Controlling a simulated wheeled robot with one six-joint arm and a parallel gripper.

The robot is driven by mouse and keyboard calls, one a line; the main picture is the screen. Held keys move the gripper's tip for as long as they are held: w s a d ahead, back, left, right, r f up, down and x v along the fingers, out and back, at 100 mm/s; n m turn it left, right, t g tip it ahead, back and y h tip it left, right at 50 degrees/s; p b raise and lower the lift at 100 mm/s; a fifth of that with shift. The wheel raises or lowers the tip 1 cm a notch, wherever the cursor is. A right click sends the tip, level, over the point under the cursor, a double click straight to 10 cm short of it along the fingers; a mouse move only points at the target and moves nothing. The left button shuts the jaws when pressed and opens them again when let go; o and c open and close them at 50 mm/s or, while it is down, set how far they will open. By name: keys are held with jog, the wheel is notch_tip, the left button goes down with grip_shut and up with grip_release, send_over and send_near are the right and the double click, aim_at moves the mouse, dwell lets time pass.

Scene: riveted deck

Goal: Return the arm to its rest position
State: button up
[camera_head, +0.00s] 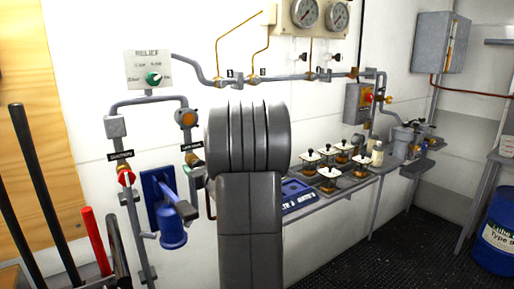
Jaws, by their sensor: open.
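My grey arm (249,200) stands upright in the middle of the head view, a thick link topped by a wide ribbed joint. It hides part of the wall and pipework behind it. My gripper is not visible in this view, so its place cannot be told.
Behind the arm, a white wall carries pipes, a relief panel (148,70), gauges (313,15) and a blue pump (172,230). Long handles (45,200) stand lower left. A blue drum (495,235) stands right; dark floor (400,250) is clear.

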jog(key=shift+r+m+p, duration=0.1)
jog(key=shift+m+p, duration=0.8)
jog(key=shift+p, duration=0.4)
jog(key=shift+m, duration=0.3)
jog(key=shift+f, duration=0.25)
